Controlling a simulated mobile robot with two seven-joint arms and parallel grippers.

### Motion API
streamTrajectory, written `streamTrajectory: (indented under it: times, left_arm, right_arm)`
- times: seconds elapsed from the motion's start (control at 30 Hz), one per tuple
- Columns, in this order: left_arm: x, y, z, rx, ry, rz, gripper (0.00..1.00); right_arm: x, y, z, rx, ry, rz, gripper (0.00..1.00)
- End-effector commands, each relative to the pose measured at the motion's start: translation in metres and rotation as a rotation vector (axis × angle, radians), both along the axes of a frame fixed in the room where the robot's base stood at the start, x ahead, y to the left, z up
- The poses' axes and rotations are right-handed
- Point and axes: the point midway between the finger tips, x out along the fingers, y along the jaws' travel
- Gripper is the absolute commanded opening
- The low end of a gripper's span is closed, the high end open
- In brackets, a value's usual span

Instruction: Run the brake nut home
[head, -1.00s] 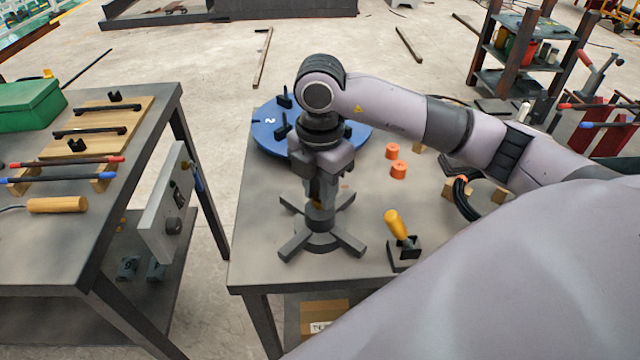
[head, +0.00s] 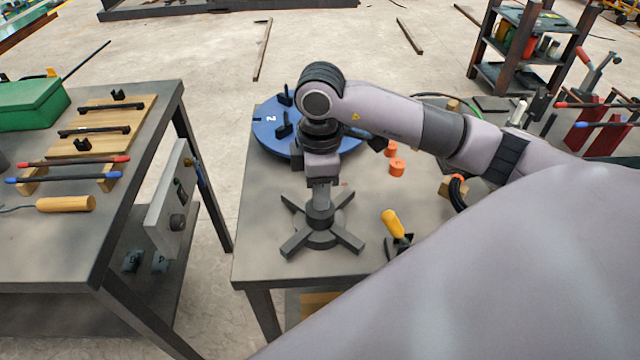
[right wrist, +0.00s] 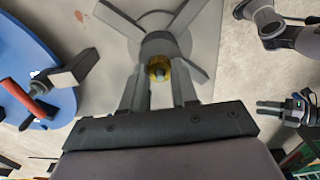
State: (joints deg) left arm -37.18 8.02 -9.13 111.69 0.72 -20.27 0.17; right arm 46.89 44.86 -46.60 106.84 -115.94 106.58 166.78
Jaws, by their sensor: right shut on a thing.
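A dark grey stand with a cross-shaped foot (head: 346,236) sits on the near part of the middle bench. The brake nut is probably the grey round collar (head: 320,212) on its centre post, and in the right wrist view a brass-coloured core (right wrist: 158,68) shows in its middle. My right gripper (head: 320,200) points straight down over the post. In the right wrist view its two fingers (right wrist: 160,72) stand on either side of the collar, shut on it. The exact contact is partly hidden.
A blue disc (head: 266,141) with black upright pieces lies behind the stand. Orange pieces (head: 397,168) and a yellow-handled tool (head: 393,223) are to the right. A left bench (head: 60,235) carries a green box (head: 30,105) and several tools. A floor gap separates the benches.

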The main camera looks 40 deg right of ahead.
Motion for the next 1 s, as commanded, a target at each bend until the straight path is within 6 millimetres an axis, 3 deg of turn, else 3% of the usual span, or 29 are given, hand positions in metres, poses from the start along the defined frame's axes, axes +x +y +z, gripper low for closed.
streamTrajectory:
  times: [0.6, 0.63, 0.7, 1.0]
  left_arm:
    - [0.0, 0.0, 0.0021, 0.0, 0.0, 0.0, 0.43]
    - [0.0, 0.0, 0.0021, 0.0, 0.0, 0.0, 0.43]
    - [-0.0001, 0.0, 0.0021, 0.0, 0.0, 0.0, 0.43]
    - [0.0, 0.0, 0.0018, 0.0, 0.0, 0.0, 0.43]
  right_arm:
    - [0.0017, -0.0016, 0.0024, -0.002, -0.007, -0.046, 0.0]
    - [0.0018, -0.0015, 0.0024, -0.002, -0.007, -0.046, 0.35]
    - [0.0017, -0.0014, 0.0023, -0.002, -0.007, -0.045, 0.54]
    - [0.0007, -0.0004, 0.0021, -0.001, -0.003, -0.041, 0.54]
